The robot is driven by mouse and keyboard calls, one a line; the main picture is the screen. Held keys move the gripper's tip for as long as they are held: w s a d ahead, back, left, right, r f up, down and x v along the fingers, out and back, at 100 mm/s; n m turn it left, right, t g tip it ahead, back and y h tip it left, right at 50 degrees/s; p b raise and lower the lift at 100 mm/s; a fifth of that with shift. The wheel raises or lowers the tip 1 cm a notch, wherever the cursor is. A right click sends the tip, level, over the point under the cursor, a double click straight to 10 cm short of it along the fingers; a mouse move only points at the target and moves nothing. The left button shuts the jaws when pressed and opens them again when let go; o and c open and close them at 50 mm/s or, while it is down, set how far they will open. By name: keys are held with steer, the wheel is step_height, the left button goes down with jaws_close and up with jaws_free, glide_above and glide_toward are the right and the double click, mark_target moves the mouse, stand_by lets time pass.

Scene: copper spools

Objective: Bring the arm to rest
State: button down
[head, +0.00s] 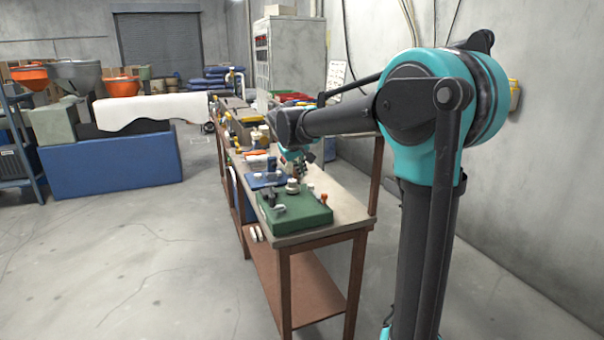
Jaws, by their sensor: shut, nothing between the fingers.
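My arm reaches from the right of the head view over the workbench (345,212). My gripper (304,167) is at the arm's far end, small and partly hidden among the bench items. It is shut and empty, over the bench behind the green base (305,216). I cannot tell its exact height above the bench. The green base stands on the near end of the bench with small dark, white and orange parts on it. A blue plate (266,181) lies just behind it.
Several bins and tools crowd the bench's far part. A grey cabinet (283,55) stands behind, and a bare wall (555,180) is at the right. A blue machine base (110,166) stands at the left. The floor (140,260) in front is clear.

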steer(key=shift+m+g, duration=0.4)
steer(key=shift+m, duration=0.1)
steer(key=s+d+f, duration=0.1)
steer(key=s, duration=0.1)
steer(key=s+d+f, duration=0.3)
steer(key=s+d, duration=0.1)
steer(key=shift+d+f, duration=0.2)
steer(key=shift+f, duration=0.15)
steer(key=s+d+f+m+y, duration=0.1)
steer(key=s+d+f, duration=0.1)
steer(key=s+f, duration=0.4)
steer(key=s+d+f+m+g, duration=0.1)
steer(key=s+d+f, duration=0.2)
steer(key=s, duration=1)
steer(key=s+d+f+m+y, duration=0.1)
steer(key=s+d+f, duration=0.2)
steer(key=s+f, duration=0.6)
steer(key=shift+s+d+f+m+y, duration=0.2)
steer(key=shift+f+m+y, duration=0.1)
steer(key=shift+f, duration=0.05)
